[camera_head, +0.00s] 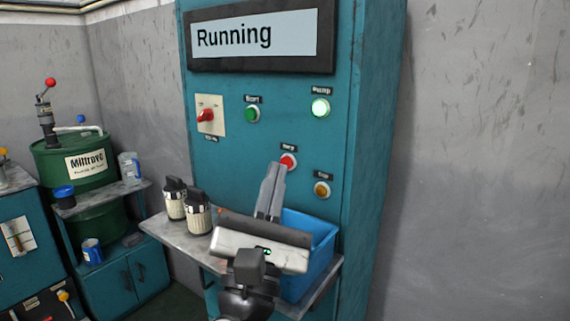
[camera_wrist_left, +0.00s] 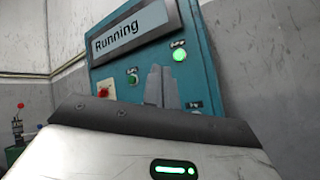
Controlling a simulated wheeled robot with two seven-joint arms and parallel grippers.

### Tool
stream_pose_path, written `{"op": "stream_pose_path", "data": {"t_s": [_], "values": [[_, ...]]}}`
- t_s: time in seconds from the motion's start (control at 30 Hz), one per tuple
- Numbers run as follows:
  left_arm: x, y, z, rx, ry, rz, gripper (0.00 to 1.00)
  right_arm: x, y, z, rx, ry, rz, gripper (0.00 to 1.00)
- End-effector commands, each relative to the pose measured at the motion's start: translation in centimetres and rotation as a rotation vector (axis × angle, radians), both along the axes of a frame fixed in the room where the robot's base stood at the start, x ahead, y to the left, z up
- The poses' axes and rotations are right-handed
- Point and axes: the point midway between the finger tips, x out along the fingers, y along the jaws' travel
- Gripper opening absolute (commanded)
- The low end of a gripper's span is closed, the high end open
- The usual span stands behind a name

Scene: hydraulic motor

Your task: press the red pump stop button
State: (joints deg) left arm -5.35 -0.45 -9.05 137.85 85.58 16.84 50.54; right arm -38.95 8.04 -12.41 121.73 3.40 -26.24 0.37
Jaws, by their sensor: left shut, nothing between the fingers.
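The red stop button (camera_head: 288,161) is on the teal cabinet front, below the green start button (camera_head: 252,113) and a lit green lamp (camera_head: 320,107). The screen (camera_head: 260,37) above reads "Running". My left gripper (camera_head: 275,170) is shut and empty, its fingertips pointing up at the cabinet just below and left of the red button. I cannot tell whether they touch it. In the left wrist view my shut fingers (camera_wrist_left: 159,72) stand before the panel, and the red button is hidden behind them. My right gripper is not in view.
An amber button (camera_head: 321,189) sits to the lower right of the red one, and a red rotary switch (camera_head: 206,115) to the upper left. A shelf (camera_head: 165,230) below the panel holds two dark-topped canisters (camera_head: 197,213) and a blue bin (camera_head: 322,233). A green drum (camera_head: 75,162) stands left.

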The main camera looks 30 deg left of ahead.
Motion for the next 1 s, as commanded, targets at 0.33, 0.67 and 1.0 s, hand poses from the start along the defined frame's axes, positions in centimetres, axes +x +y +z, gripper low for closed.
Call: {"op": "stream_pose_path", "data": {"t_s": [0.33,0.67,1.0], "values": [[2.1,6.8,-3.7,-0.879,-0.036,-0.079,0.0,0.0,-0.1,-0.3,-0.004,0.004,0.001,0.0],[2.2,7.0,-4.1,-0.916,-0.031,-0.08,0.0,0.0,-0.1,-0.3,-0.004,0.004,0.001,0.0],[4.6,6.8,-4.0,-0.911,-0.032,-0.08,0.0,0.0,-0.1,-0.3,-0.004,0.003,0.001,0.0]]}}
